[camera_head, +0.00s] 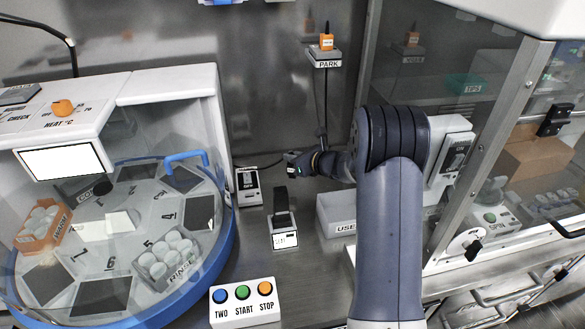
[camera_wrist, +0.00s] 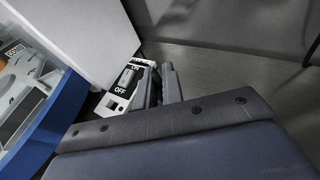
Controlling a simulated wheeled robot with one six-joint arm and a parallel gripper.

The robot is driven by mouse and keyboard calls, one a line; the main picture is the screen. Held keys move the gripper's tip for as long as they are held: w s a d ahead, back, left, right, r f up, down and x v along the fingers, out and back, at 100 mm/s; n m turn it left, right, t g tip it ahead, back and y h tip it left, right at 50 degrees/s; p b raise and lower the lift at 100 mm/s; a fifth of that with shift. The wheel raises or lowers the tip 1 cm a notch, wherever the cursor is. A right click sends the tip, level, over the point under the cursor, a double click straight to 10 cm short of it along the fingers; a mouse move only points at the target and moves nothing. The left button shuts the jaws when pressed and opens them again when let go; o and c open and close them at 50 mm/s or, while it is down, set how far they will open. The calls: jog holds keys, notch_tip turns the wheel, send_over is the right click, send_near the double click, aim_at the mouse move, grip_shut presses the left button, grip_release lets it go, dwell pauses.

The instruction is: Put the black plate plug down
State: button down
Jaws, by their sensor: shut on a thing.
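My gripper (camera_head: 298,160) is at the end of my arm, low in front of the steel back wall. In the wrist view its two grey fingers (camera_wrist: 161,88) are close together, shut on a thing. That thing is a small dark piece, seemingly the black plate plug (camera_head: 289,156). It is mostly hidden by the fingers, and I cannot tell whether it touches anything below. A white ON/OFF switch box (camera_head: 249,187) stands just left of the gripper; it also shows beside the fingers in the wrist view (camera_wrist: 124,84).
An orange plug (camera_head: 326,41) sits on the PARK holder (camera_head: 324,60) on the wall. A small white device (camera_head: 284,232) with an upright black part, a USED bin (camera_head: 338,222) and a button box (camera_head: 244,308) stand nearby. The blue-rimmed carousel (camera_head: 226,222) is left, a glass enclosure right.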

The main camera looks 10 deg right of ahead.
notch_tip(320, 180, down, 4)
jog(key=shift+r, duration=0.25)
jog(key=shift+f+b, duration=0.65)
jog(key=shift+b, duration=0.15)
jog(key=c, duration=1.5)
grip_release()
jog(key=shift+c, duration=0.2)
jog(key=shift+r, duration=0.15)
